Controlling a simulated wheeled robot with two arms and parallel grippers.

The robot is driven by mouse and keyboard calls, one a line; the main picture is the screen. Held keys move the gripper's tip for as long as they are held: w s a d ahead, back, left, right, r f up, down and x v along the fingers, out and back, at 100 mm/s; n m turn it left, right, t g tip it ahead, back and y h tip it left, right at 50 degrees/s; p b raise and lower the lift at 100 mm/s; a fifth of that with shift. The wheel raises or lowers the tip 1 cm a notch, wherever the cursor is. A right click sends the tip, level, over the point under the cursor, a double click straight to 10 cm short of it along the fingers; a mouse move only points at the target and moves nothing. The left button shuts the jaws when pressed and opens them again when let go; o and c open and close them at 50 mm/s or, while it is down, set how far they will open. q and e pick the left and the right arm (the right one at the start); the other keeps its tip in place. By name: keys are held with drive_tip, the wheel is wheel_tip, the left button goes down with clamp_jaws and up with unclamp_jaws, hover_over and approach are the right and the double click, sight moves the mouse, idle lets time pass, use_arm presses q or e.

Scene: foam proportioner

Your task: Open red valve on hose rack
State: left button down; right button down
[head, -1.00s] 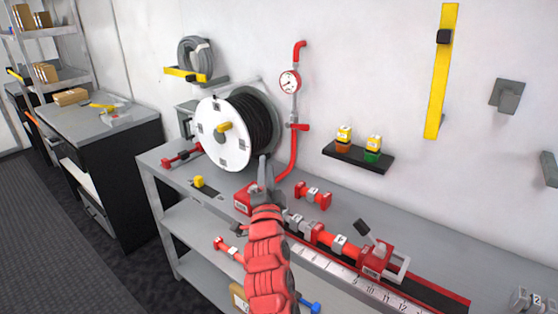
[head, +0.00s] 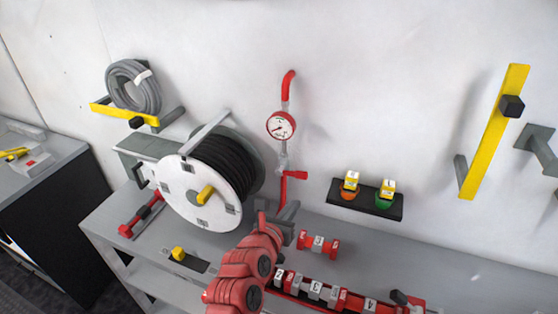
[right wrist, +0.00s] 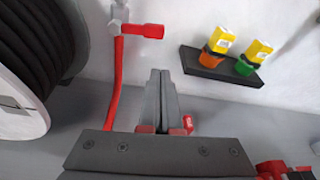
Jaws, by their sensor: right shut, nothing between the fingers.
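The red valve handle (head: 295,175) sticks out to the right from the red vertical pipe on the wall, below a round gauge (head: 281,126). It also shows in the right wrist view, at the upper left (right wrist: 142,31), with the red pipe (right wrist: 114,85) running down from its fitting. My right gripper (head: 288,210) is below the handle in the head view, with its fingers shut and empty. In the right wrist view its fingertips (right wrist: 160,73) lie together, below and right of the handle, apart from it. My left gripper is not in view.
A hose reel (head: 200,195) with a white disc stands left of the pipe. Red and grey fittings (head: 318,244) lie on the grey bench (head: 440,255).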

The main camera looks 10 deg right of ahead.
sight(291, 173)
drive_tip(key=w+d+p, duration=0.4)
drive_tip(key=w+p, duration=0.2)
drive_tip(key=w, duration=0.1)
drive_tip(key=shift+w+d+f+y, duration=0.2)
drive_tip(key=shift+w+f+y, duration=0.15)
drive_tip(key=shift+w+y, duration=0.05)
drive_tip(key=shift+w, duration=0.1)
idle(0.4)
